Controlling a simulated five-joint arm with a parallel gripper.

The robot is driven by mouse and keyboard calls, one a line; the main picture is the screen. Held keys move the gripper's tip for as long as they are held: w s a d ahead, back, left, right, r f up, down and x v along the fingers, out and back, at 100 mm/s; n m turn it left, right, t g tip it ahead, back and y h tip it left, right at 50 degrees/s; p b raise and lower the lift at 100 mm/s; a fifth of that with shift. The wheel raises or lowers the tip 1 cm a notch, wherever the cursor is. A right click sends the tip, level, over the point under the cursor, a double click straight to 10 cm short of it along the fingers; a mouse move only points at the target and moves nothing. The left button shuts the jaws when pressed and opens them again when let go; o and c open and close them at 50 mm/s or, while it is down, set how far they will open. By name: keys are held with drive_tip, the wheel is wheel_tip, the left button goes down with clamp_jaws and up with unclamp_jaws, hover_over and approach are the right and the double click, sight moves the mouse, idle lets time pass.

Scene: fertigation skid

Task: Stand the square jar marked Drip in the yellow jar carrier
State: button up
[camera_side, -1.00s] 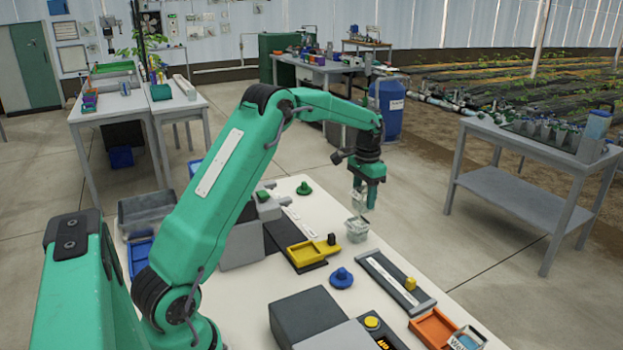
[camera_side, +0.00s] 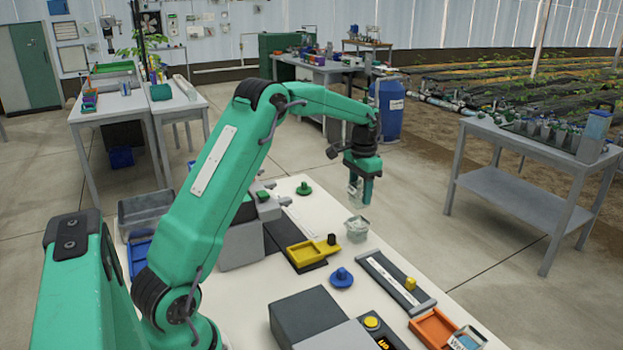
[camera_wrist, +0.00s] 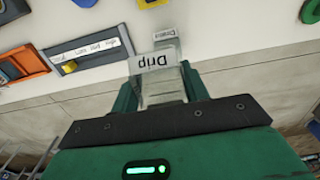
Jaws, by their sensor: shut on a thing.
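My gripper (camera_side: 361,196) is shut on the pale, see-through square jar marked Drip (camera_wrist: 155,62). In the wrist view the jar sits between the fingers, its label facing the camera. In the side view it is a pale shape held in the air, partly covered by the fingers. The yellow jar carrier (camera_side: 299,257) lies on the white bench, left of and nearer than my gripper. Its yellow edge shows at the top of the wrist view (camera_wrist: 150,3).
Another pale square jar (camera_side: 356,229) stands on the bench below my gripper. A blue knob (camera_side: 341,278), a grey slide gauge with a yellow block (camera_side: 410,283) and an orange tray (camera_side: 432,327) lie nearer. A green knob (camera_side: 304,188) stands at the back.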

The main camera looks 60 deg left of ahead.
drive_tip(key=s, duration=1.6)
drive_tip(key=shift+s+a, duration=0.2)
drive_tip(key=shift+s, duration=0.05)
drive_tip(key=shift+f, duration=0.2)
drive_tip(key=shift+f, duration=5.2)
drive_tip(key=o, duration=1)
drive_tip(key=shift+o, duration=0.2)
drive_tip(key=shift+r, duration=0.1)
